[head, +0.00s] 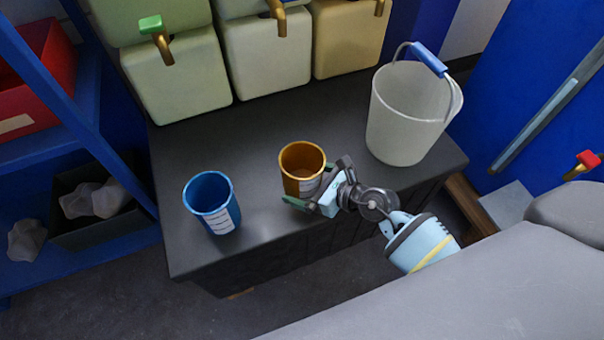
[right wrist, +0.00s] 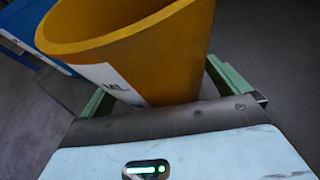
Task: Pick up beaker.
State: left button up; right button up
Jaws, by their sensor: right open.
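An orange beaker (head: 302,165) with a white label stands upright on the dark bench top. A blue beaker (head: 211,205) with a white lined label stands to its left, nearer the front edge. My right gripper (head: 318,184) is open at the front right of the orange beaker. In the right wrist view the orange beaker (right wrist: 130,45) fills the space ahead of the palm, with a green finger (right wrist: 235,80) on each side of it. I cannot tell whether the fingers touch it. My left gripper is not in view.
A white bucket (head: 408,115) with a blue-gripped handle stands at the bench's right. Several pale containers with brass taps (head: 178,75) line the back. The bench top (head: 255,140) is bare between beakers and containers. Blue shelving (head: 65,105) stands at left.

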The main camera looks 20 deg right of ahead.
aim_at(307, 173)
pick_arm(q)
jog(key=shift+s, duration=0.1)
pick_arm(e)
jog(key=c, duration=0.9)
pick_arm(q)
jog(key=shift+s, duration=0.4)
pick_arm(e)
jog(key=shift+c, duration=0.2)
jog(key=shift+r, duration=0.1)
jog(key=shift+r+p, duration=0.45)
jog(key=shift+r, duration=0.3)
notch_tip(307, 173, up, 3)
jog(key=shift+f+p, duration=0.2)
jog(key=shift+p, duration=0.5)
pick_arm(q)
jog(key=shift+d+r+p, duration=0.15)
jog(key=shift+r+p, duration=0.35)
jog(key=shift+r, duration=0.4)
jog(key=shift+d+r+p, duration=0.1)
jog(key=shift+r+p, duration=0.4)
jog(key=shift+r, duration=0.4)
pick_arm(e)
jog(key=s, duration=1.6)
jog(key=shift+d+r, duration=0.2)
jog(key=shift+r, duration=0.25)
